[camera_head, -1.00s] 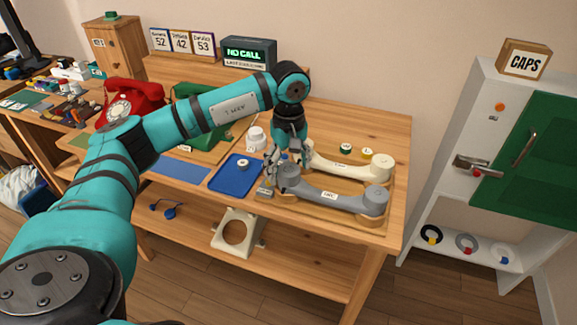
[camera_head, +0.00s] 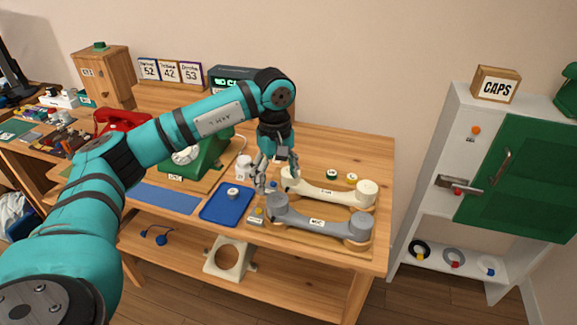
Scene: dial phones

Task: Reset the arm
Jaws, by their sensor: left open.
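My left arm (camera_head: 150,150) is teal with black joints and reaches across the table from the left. My left gripper (camera_head: 274,186) points down, open, above the table just left of the two handsets. A cream handset (camera_head: 325,192) lies on the wooden tray, and a grey handset (camera_head: 315,225) lies in front of it. The fingertips are close to the left ends of both handsets; I cannot tell whether they touch. A blue tray (camera_head: 224,210) with a small round part is left of the gripper. My right gripper is not in view.
A green phone (camera_head: 205,160) and a red phone (camera_head: 118,120) stand behind my arm. A white jar (camera_head: 243,166) is beside the gripper. A white cabinet (camera_head: 440,165) with a green door stands at the right. Bare table (camera_head: 365,150) shows at the back right.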

